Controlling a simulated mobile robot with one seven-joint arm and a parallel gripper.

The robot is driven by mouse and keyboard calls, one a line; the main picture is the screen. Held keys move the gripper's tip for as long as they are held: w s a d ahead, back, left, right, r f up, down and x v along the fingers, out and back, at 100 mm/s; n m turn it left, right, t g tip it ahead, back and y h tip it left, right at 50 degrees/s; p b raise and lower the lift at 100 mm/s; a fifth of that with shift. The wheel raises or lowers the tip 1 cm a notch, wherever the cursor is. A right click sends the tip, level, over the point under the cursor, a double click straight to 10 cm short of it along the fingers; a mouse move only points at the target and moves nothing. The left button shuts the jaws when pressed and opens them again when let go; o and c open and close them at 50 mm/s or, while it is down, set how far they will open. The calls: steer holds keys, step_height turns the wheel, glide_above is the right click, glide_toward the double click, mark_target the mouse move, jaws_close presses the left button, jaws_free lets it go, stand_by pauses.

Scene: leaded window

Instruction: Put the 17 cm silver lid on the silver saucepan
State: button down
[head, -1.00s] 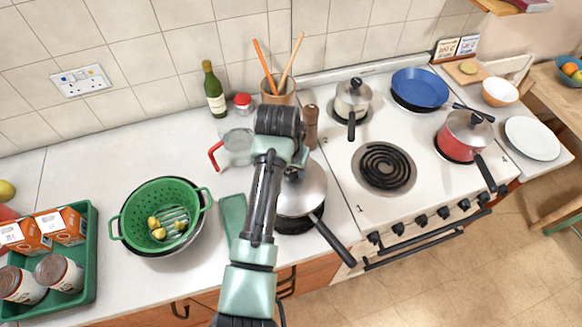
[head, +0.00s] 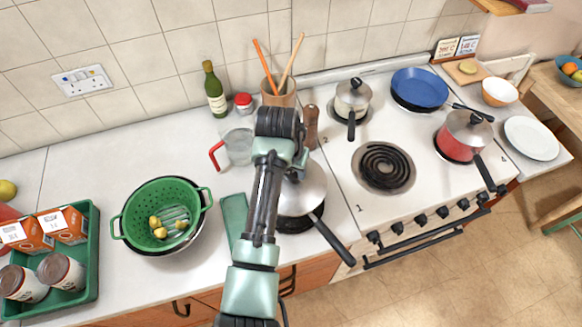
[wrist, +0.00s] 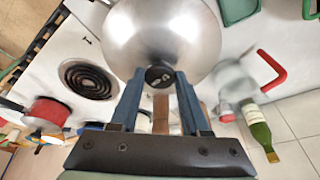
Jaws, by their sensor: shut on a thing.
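My gripper (wrist: 160,92) is shut on the dark knob (wrist: 158,75) of a silver domed lid (wrist: 165,35). The lid also shows in the head view (head: 306,190), right of my forearm, which hides its left part. Under it is a dark-looking pan with a long black handle (head: 335,243) pointing to the front right. The lid hides most of this pan, and I cannot tell whether the two touch. A small silver saucepan (head: 349,104) with a black handle stands at the back left of the stove, with a black-knobbed lid on top.
A glass jug with a red handle (head: 215,155) and a pepper mill (head: 311,127) stand close behind the lid. A green colander (head: 135,207) is to the left. A red saucepan (head: 459,148) and blue pan (head: 419,88) occupy the stove's right. The front coil burner (head: 385,167) is bare.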

steer(key=shift+f, duration=0.5)
stand_by(1.2)
steer(key=shift+c, duration=1.5)
jaws_free()
steer(key=o, duration=0.3)
steer(key=shift+r, duration=0.1)
steer(key=shift+r+p, duration=3.4)
